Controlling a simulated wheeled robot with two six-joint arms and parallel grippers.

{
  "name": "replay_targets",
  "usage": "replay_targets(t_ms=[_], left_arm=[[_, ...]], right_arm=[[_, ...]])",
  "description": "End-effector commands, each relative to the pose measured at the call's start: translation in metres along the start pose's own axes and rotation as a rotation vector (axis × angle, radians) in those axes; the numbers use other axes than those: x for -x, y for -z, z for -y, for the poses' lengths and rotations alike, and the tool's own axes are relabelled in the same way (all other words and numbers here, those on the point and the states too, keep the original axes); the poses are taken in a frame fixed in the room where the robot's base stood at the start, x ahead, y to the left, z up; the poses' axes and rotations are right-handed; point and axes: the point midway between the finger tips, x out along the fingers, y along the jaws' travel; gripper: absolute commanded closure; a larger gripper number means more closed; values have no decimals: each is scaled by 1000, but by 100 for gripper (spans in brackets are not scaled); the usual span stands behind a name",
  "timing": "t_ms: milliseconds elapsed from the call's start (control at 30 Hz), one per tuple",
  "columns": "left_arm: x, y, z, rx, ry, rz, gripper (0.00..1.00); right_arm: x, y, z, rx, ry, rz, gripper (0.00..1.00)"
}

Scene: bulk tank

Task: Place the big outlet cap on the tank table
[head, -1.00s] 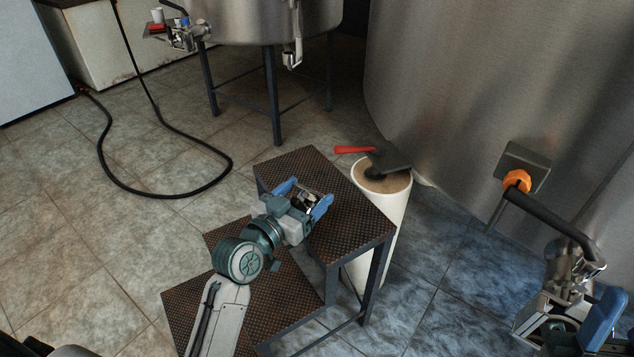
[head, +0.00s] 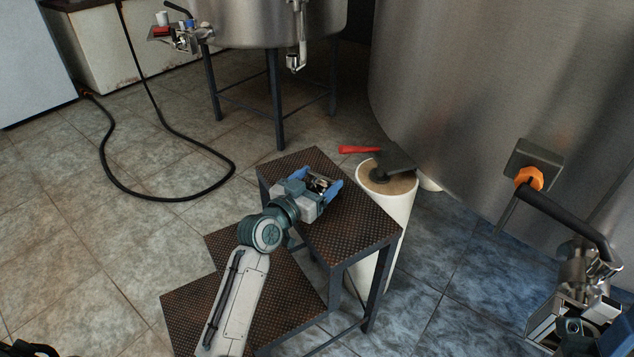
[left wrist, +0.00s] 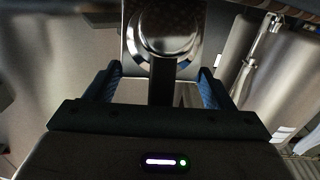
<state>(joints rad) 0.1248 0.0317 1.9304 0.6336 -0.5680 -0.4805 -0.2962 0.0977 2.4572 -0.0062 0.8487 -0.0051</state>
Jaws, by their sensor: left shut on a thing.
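My left gripper (head: 326,188) is over the upper step of the dark step stool, shut on a small shiny metal piece, which I take to be the big outlet cap (head: 319,184). In the left wrist view a round, shiny metal piece (left wrist: 165,32) shows beyond the blue-lined fingers, with a dark bar between them. Its exact grip is hard to see. A small shelf (head: 160,39) by the legged steel tank at upper left holds a white cup and a red item. I cannot tell whether it is the tank table.
The step stool (head: 373,228) is under my left arm. Beside it stands a pale cylinder (head: 398,215) with a red-handled tool (head: 395,160) on top. A black hose (head: 150,197) lies on the floor. A large steel tank (head: 450,90) and metal fittings (head: 575,285) are at right.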

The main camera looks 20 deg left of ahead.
Motion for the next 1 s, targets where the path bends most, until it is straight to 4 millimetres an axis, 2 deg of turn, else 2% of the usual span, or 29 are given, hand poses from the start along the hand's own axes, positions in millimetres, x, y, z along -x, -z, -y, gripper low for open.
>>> replay_targets(t_ms=[167, 200, 300, 700, 867, 1000], left_arm=[[0, -3, 0, 0, 0, -2, 63], [0, -4, 0, 1, 0, 0, 22], [0, -3, 0, 1, 0, 0, 2], [3, 2, 0, 0, 0, 0, 2], [30, 1, 0, -1, 0, 2, 2], [62, 1, 0, -2, -1, 4, 2]], right_arm=[[3, 1, 0, 0, -1, 0, 64], [2, 2, 0, 0, -2, -2, 64], [1, 2, 0, 0, -3, -4, 64], [-4, 3, 0, 0, -4, -6, 64], [-4, 2, -1, 0, -3, -1, 64], [-5, 1, -1, -1, 0, 9, 64]])
